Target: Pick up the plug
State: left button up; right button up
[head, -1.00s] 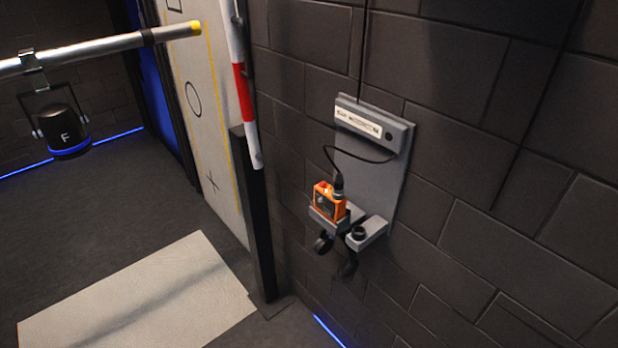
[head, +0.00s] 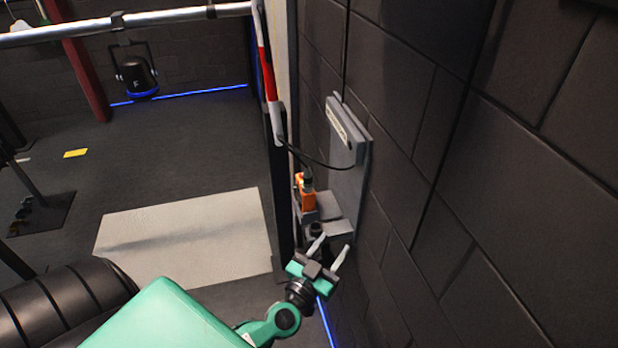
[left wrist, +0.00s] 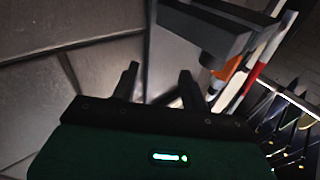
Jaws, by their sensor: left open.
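An orange box (head: 307,196) sits in a grey holder on the wall panel. A black plug-like connector (head: 307,174) with a thin cable stands on top of it. A second short black cylinder (head: 316,229) sits at the other holder arm; I cannot tell which of the two is the plug. My left gripper (head: 330,249) is open and empty, just below and in front of the holders, its left finger close to the black cylinder. In the left wrist view, my open fingers (left wrist: 158,82) point toward the wall, with the orange box (left wrist: 228,68) partly hidden behind the grey holder (left wrist: 205,38).
The grey wall panel (head: 345,190) is fixed to the dark block wall (head: 480,200) on the right. A dark post (head: 279,190) and red-white pole (head: 267,70) stand just left of it. A pale mat (head: 185,240) lies on open floor.

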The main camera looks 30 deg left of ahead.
pick_arm(q)
notch_tip(320, 180, up, 11)
jog(key=s+a+n+y, duration=0.2)
jog(key=a+n+y, duration=0.1)
jog(key=n+g+y+p, duration=0.1)
jog(key=n+g+y, duration=0.1)
jog(key=g+y, duration=0.15)
send_near(307, 179)
jog(key=shift+y, duration=0.25)
jog(key=p+x, duration=0.1)
jog(key=x, duration=0.4)
jog(key=shift+w+d+f, duration=0.1)
jog(key=shift+w, duration=0.15)
jog(key=shift+w+a, duration=0.2)
jog(key=shift+w, duration=0.2)
jog(key=p+x, duration=0.1)
jog(key=x, duration=0.4)
jog(key=shift+a, duration=0.1)
jog(key=shift+s, duration=0.1)
jog(key=shift+c, duration=0.9)
grip_shut()
pick_arm(e)
notch_tip(307, 179, up, 4)
jog(key=shift+d+f, duration=0.15)
jog(key=shift+f, duration=0.1)
